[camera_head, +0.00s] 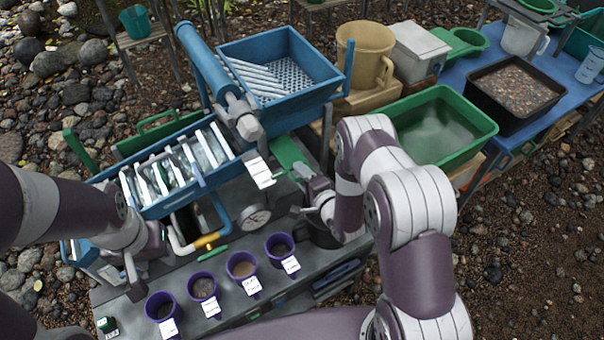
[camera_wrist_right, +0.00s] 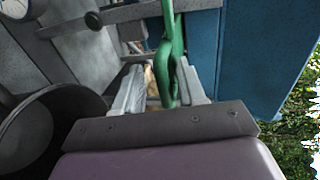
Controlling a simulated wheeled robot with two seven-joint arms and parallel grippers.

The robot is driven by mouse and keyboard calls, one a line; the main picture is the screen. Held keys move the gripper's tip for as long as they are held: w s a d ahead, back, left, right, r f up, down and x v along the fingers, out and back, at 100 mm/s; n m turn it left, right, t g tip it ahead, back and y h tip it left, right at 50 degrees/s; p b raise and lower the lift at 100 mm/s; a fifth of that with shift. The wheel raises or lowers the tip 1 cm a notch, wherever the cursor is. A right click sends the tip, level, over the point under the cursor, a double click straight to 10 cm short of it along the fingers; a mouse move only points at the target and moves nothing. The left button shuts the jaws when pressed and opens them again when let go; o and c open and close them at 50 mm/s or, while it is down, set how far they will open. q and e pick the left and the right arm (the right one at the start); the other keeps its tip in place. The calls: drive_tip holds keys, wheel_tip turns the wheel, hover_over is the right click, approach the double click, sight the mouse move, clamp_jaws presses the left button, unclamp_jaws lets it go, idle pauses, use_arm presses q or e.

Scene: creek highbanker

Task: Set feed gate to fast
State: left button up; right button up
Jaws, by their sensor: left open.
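A green feed-gate handle (camera_head: 287,152) sticks out below the blue hopper (camera_head: 311,97). My right gripper (camera_head: 303,190) is at its lower end. In the right wrist view the green looped handle (camera_wrist_right: 172,75) runs down between the fingers of my right gripper (camera_wrist_right: 165,88), close to the right-hand finger. A gap shows on its other side; I cannot tell whether the fingers grip it. My left gripper (camera_head: 146,262) is open and empty, low beside the blue sluice (camera_head: 170,204). A white label (camera_head: 260,172) is next to the green handle; its text is unreadable.
Several purple cups (camera_head: 242,265) with labels stand along the front of the grey bench. A round gauge (camera_head: 254,217) lies between them and the hopper. A green tub (camera_head: 440,127) and a black gravel tray (camera_head: 514,94) stand at the right.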

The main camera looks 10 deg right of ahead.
drive_tip(key=shift+w, duration=0.15)
drive_tip(key=b+v, duration=0.2)
drive_tip(key=v, duration=1)
drive_tip(key=shift+s+d, duration=0.15)
drive_tip(key=shift+s, duration=0.2)
